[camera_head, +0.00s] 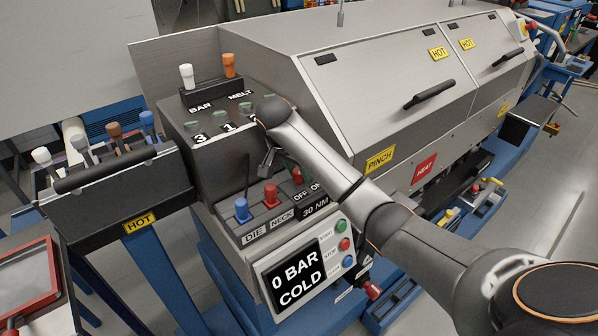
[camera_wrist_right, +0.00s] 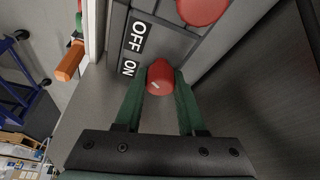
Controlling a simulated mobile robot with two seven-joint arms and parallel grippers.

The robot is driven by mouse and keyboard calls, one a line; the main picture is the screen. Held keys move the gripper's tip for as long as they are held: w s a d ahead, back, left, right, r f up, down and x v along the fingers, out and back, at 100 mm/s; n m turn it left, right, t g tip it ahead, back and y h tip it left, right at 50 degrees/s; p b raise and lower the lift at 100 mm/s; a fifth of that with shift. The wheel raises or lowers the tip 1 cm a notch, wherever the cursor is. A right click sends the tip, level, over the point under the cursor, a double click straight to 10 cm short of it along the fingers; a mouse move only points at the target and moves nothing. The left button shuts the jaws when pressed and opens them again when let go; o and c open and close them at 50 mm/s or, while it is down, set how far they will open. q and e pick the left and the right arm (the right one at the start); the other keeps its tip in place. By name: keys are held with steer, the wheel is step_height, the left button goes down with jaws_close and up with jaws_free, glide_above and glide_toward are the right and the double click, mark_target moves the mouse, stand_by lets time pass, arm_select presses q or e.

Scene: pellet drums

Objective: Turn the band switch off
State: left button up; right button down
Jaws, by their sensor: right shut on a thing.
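The band switch is a small red lever (camera_wrist_right: 160,76) beside the OFF and ON labels (camera_wrist_right: 132,52). In the right wrist view it sits between my right gripper's green fingers (camera_wrist_right: 159,100), closer to the ON label than to OFF. My right gripper is shut on it. In the head view the red lever (camera_head: 297,175) shows above the OFF ON plate, and my right gripper (camera_head: 279,163) reaches down there, partly hidden by my own arm. My left gripper is not in view.
A red knob (camera_head: 271,194) and a blue knob (camera_head: 241,209) stand left of the switch. The display (camera_head: 297,274) reads 0 BAR COLD, with several buttons beside it. White (camera_head: 187,76) and orange (camera_head: 229,65) levers stand above. A HOT-labelled rack (camera_head: 138,223) is at left.

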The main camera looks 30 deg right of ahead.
mark_target(298, 170)
steer(key=shift+m, duration=0.6)
steer(key=c, duration=0.5)
jaws_free()
steer(key=shift+w+v, duration=0.15)
steer(key=shift+v, duration=0.9)
steer(key=shift+w+v, duration=0.15)
steer(key=shift+v, duration=0.9)
steer(key=shift+s+a+r, duration=0.15)
steer(key=shift+s+r, duration=0.05)
steer(key=shift+r, duration=0.3)
steer(key=w+v, duration=0.1)
steer(key=v, duration=0.6)
steer(key=shift+s+a, duration=0.25)
steer(key=shift+s, duration=0.2)
steer(key=shift+r, duration=0.1)
